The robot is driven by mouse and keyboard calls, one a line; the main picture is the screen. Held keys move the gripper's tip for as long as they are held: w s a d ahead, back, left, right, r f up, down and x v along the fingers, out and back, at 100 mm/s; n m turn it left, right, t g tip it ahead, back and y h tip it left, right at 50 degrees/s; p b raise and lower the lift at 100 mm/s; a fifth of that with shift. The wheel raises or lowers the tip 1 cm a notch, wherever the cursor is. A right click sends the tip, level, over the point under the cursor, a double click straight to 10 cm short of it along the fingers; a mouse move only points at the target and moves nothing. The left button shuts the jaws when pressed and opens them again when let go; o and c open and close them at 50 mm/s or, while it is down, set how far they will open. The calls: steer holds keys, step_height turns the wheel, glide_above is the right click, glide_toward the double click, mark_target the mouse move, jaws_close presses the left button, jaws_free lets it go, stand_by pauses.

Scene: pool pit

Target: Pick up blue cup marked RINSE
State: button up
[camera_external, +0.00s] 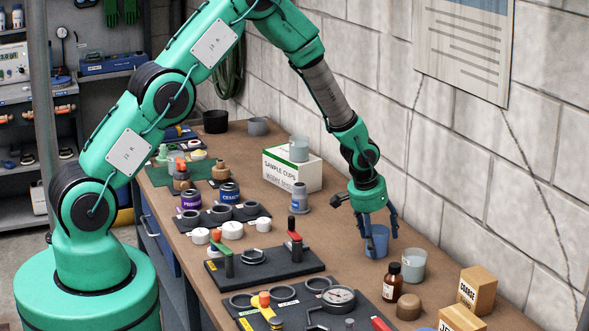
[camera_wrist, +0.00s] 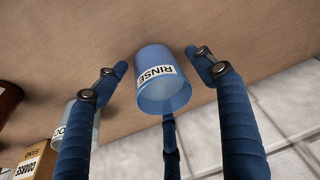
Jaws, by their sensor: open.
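The blue cup marked RINSE (camera_wrist: 163,92) is between the spread fingers of my gripper (camera_wrist: 160,75) in the wrist view. Its label faces the camera. In the external view the blue cup (camera_external: 376,242) stands on the bench under my gripper (camera_external: 377,222), with the fingers around it. My gripper is open. In the wrist view, gaps show between the cup and the left and right fingers. A third finger is below the cup in that picture, and I cannot tell whether it touches. Part of the cup is hidden by a finger in the external view.
A pale cup (camera_external: 413,265) and a brown bottle (camera_external: 392,282) stand close in front of the blue cup. A black fixture plate (camera_external: 290,268) lies to the left. The block wall (camera_external: 460,190) is close on the right. A SAMPLE CUPS box (camera_external: 292,172) stands farther back.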

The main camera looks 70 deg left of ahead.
steer(key=shift+w+f, duration=0.15)
steer(key=shift+f, duration=0.4)
steer(key=c, duration=1.2)
steer(key=shift+r, duration=0.15)
steer(key=shift+r, duration=1.6)
steer(key=s, duration=0.5)
steer(key=s+d+r, duration=0.1)
steer(key=s, duration=0.4)
steer(key=s+d+b, duration=0.1)
steer(key=s, duration=0.4)
steer(key=shift+s+r, duration=0.3)
steer(key=shift+s, duration=0.05)
